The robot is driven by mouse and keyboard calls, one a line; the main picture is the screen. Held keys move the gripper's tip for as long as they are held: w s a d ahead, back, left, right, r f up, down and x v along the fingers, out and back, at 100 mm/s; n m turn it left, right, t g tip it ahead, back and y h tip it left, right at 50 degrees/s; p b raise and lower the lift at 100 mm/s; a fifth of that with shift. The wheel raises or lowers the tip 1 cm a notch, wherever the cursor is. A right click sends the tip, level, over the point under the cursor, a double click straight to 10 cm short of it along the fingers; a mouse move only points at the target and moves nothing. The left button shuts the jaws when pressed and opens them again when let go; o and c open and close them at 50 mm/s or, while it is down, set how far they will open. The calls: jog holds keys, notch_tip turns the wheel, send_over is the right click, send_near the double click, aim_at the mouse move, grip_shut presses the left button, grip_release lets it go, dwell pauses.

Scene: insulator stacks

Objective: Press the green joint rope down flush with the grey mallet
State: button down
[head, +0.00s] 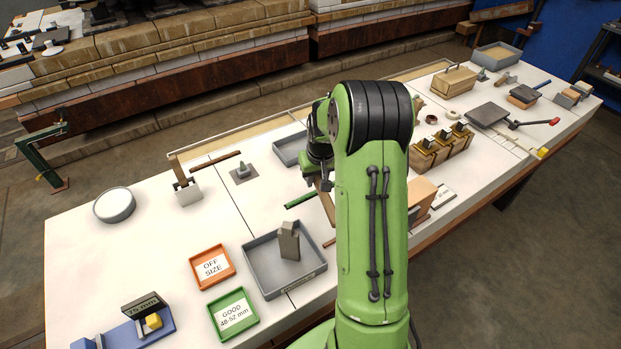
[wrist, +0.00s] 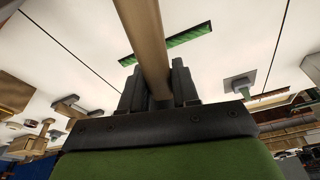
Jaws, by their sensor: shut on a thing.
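The green joint rope (head: 300,201) lies on the white table as a short straight strip, just left of my arm. In the wrist view the green rope (wrist: 188,37) shows on both sides of a tan wooden handle that crosses in front of it. My gripper (head: 320,184) is shut on this handle (wrist: 145,40), which looks like the mallet's handle. In the head view the handle (head: 328,206) slants down beside my arm. The mallet's grey head does not show clearly; my arm or the frame edge hides it. I cannot tell whether it touches the rope.
A grey tray (head: 254,268) with a grey block (head: 289,240) stands in front. Orange (head: 199,281) and green (head: 247,326) labelled trays lie nearer the front left. A grey plate with a peg (head: 243,174) sits left of my gripper. The table left of the rope is mostly clear.

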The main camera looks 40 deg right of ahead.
jog(key=shift+s+b+x, duration=0.2)
jog(key=shift+b+x, duration=0.5)
jog(key=shift+x, duration=0.25)
jog(key=shift+s+b+x, duration=0.2)
jog(key=shift+b+x, duration=0.55)
jog(key=shift+x, duration=0.15)
jog(key=shift+s+b+x, duration=0.2)
jog(key=shift+b+x, duration=0.5)
jog(key=shift+x, duration=0.25)
jog(key=shift+s+a+f+b, duration=0.1)
jog(key=shift+a+f+b, duration=0.1)
jog(key=shift+f+b, duration=0.3)
jog(key=shift+f+b, duration=0.35)
jog(key=shift+f, duration=0.4)
jog(key=shift+s+a+f, duration=0.1)
jog(key=shift+s+f, duration=0.1)
dwell(0.3)
jog(key=r+p, duration=0.3)
jog(key=r, duration=0.2)
jog(key=shift+w+r+p, duration=0.2)
jog(key=shift+r+p, duration=0.05)
jog(key=shift+p, duration=0.15)
jog(key=shift+p+v, duration=0.6)
jog(key=shift+v, duration=0.25)
jog(key=shift+w+r, duration=0.1)
jog(key=shift+w, duration=0.1)
